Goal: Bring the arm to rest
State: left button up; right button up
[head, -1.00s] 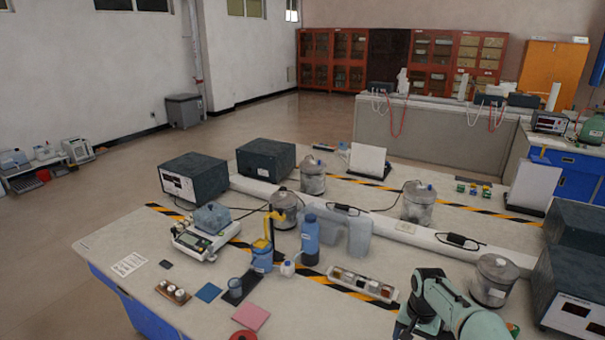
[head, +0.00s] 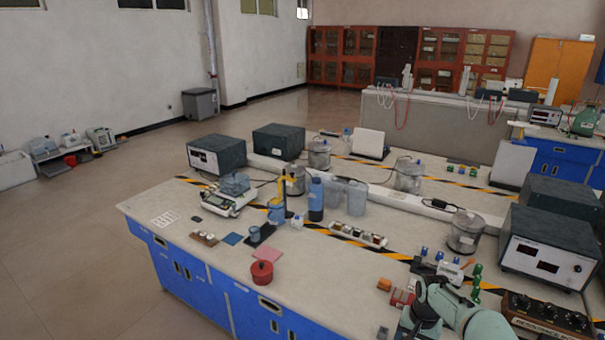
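One of my arms, pale green and grey, shows at the bottom right in the head view, in front of the lab bench (head: 330,262). Only its upper links and a joint are in the picture. Its gripper is not in the picture, and I cannot see whether it holds anything. My other arm and its gripper are out of view.
A red pot (head: 261,273) stands near the bench's front edge. A blue bottle (head: 316,200), a balance (head: 222,200) and a sample tray (head: 357,235) stand behind it. A meter box (head: 545,255) and a resistance box (head: 545,318) are at right.

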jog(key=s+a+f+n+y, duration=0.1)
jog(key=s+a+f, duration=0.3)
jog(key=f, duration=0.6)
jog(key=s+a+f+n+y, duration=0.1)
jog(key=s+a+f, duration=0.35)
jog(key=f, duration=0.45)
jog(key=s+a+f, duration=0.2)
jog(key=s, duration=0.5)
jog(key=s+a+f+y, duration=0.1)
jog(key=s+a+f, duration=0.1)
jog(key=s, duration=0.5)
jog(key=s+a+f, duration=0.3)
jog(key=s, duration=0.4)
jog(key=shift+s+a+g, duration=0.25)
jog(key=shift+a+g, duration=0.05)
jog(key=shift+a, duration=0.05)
